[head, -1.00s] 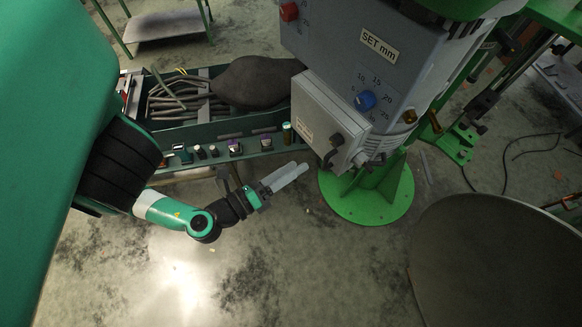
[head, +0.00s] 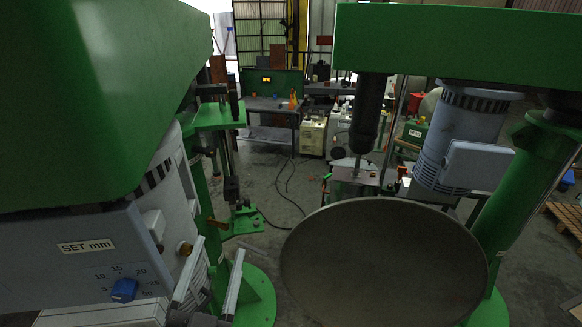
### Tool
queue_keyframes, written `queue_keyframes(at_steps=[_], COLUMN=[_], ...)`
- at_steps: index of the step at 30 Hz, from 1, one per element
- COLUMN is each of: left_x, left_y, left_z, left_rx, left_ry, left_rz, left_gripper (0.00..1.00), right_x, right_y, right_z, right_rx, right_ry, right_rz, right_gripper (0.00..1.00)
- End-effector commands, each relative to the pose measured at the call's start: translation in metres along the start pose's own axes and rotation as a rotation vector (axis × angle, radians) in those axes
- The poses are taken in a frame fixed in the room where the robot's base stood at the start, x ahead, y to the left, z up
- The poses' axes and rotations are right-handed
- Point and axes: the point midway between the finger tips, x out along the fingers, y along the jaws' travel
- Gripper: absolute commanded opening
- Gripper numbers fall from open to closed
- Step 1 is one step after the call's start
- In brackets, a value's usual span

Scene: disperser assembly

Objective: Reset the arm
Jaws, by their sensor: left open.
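My left gripper (head: 219,247) shows at the bottom left of the head view, pointing up in the picture. Its two pale grey fingers stand apart, and nothing shows between them. It overlaps the grey machine housing (head: 75,268) with the "SET mm" label and blue knob, and the green round base behind it. I cannot tell whether it touches them. My right gripper is not in view.
A large round grey disc (head: 385,262) fills the lower middle. Green machine columns stand on both sides, with a green beam (head: 450,45) overhead. A workbench (head: 270,104) stands far back. Open floor (head: 285,185) with a black cable lies between.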

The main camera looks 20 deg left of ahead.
Motion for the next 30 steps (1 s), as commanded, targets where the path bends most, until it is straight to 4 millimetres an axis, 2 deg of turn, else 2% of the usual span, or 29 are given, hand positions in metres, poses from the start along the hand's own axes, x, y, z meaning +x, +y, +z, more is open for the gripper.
queue_keyframes(at_steps=[1, 2, 3, 6, 9, 10, 12, 15, 30], left_x=[0.016, 0.022, 0.028, 0.028, 0.019, 0.016, 0.01, 0.006, 0.006], left_y=[-0.019, -0.028, -0.042, -0.076, -0.102, -0.108, -0.117, -0.121, -0.121], left_z=[-0.044, -0.069, -0.101, -0.172, -0.222, -0.233, -0.25, -0.259, -0.259], left_rx=[-0.135, -0.21, -0.304, -0.487, -0.6, -0.622, -0.657, -0.676, -0.676], left_ry=[0.101, 0.16, 0.239, 0.425, 0.566, 0.597, 0.647, 0.674, 0.674], left_rz=[-0.012, -0.008, 0.004, 0.043, 0.09, 0.102, 0.125, 0.141, 0.142], left_gripper=[0.7, 0.7, 0.7, 0.7, 0.7, 0.7, 0.7, 0.7, 0.7], right_x=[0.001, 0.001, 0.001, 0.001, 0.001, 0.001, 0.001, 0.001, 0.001], right_y=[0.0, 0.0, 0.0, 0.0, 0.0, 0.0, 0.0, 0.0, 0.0], right_z=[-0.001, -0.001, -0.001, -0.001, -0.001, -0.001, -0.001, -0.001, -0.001], right_rx=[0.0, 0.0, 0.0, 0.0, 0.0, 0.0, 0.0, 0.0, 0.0], right_ry=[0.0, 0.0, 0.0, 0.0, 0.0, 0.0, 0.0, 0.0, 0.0], right_rz=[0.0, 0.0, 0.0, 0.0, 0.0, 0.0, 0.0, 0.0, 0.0], right_gripper=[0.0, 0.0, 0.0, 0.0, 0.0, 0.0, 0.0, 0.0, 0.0])
